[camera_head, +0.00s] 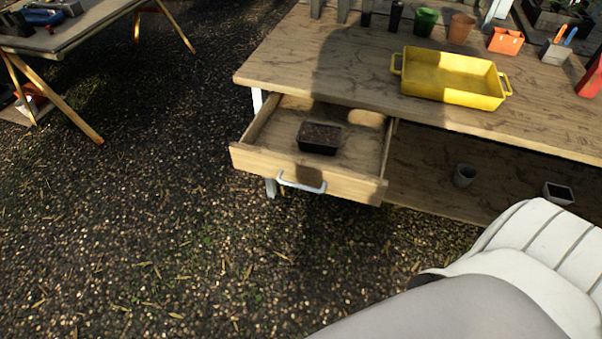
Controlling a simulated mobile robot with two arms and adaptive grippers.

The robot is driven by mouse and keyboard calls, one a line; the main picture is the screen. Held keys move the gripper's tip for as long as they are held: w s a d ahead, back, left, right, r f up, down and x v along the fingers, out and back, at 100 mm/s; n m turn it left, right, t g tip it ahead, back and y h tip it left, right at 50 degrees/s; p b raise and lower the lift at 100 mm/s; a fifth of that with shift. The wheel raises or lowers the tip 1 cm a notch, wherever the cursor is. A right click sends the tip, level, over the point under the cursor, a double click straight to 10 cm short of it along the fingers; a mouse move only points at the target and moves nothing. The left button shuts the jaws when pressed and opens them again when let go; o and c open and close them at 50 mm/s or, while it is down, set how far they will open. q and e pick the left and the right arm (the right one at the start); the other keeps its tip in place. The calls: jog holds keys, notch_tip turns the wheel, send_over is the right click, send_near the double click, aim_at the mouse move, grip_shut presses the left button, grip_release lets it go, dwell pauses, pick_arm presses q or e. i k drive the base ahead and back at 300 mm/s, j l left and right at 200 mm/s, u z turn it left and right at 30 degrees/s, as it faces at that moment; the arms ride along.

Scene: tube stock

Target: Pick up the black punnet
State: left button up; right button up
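The black punnet (318,139) is small and rectangular and looks filled with dark brown soil. It sits upright inside an open wooden drawer (262,160), near the middle of the drawer floor and close to its front wall. Neither of my grippers shows in the head view. A pale arm link of mine fills the lower right, and its gripper is out of the picture.
The drawer with its grey handle (302,183) juts out under the wooden bench (330,60). A yellow tray (452,78) and several pots stand on the bench top. A grey pot (464,175) is on the lower shelf. Open gravel lies in front; another table (75,32) stands far left.

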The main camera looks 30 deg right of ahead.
aim_at(311, 137)
jog(key=i+j, duration=0.1)
jog(key=i, duration=0.4)
jog(key=i+z, duration=0.1)
jog(key=z, duration=0.25)
jog(key=i+j+z, duration=0.1)
jog(key=z, duration=0.25)
jog(key=i+j+z, duration=0.1)
jog(key=z, duration=0.25)
